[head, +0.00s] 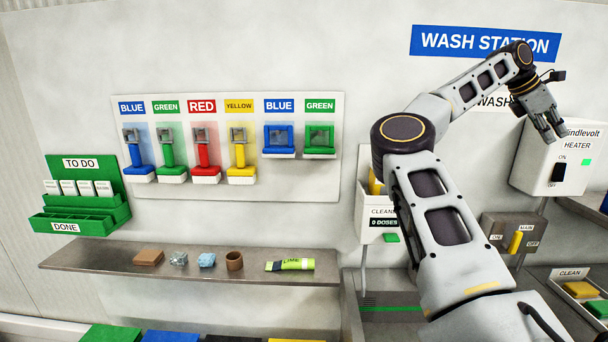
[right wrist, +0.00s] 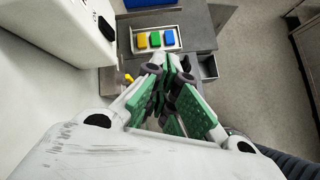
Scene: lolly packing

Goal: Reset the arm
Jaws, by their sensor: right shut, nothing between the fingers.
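My right arm (head: 450,235) reaches up across the right half of the head view and bends over to the right. My right gripper (head: 553,134) hangs in the air in front of the white heater box (head: 556,160), near its upper left. In the right wrist view my right gripper (right wrist: 171,72) has its green-padded fingers drawn together with nothing between them. My left gripper is not in view.
A shelf (head: 100,262) carries a brown block, sponge-like pieces, a brown cup and a green-yellow tube (head: 291,265). A tray (right wrist: 139,49) of coloured blocks lies below the gripper. A green card holder (head: 115,209) is at left.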

